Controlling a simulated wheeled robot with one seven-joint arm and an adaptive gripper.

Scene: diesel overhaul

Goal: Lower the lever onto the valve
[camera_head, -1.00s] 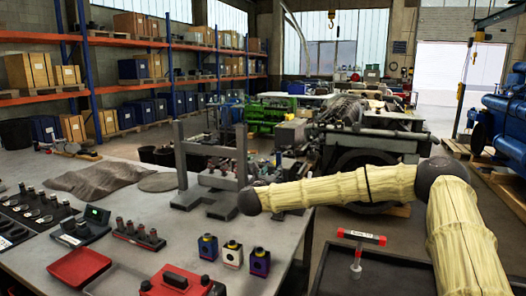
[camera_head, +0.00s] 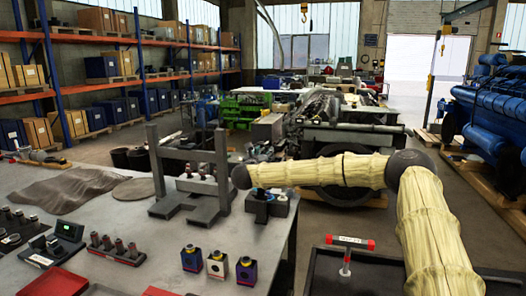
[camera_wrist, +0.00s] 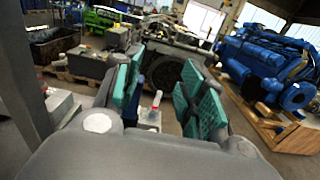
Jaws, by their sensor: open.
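My gripper (camera_wrist: 160,82) is open in the wrist view, with a teal-padded finger on each side of an empty gap. A small white upright piece with a red tip (camera_wrist: 156,101) shows between the fingers, beyond and apart from them as far as I can tell. It stands by a small grey-white block (camera_wrist: 149,118). In the head view a small grey and dark device (camera_head: 270,205) sits at the bench edge under my arm, partly covered. I cannot tell which part is the lever or the valve. My gripper cannot be made out clearly in the head view.
A grey press frame (camera_head: 215,205) stands on the bench left of my arm. A red T-handle (camera_head: 350,243) stands over a dark tray (camera_head: 318,270). A blue engine (camera_head: 490,115) is at right.

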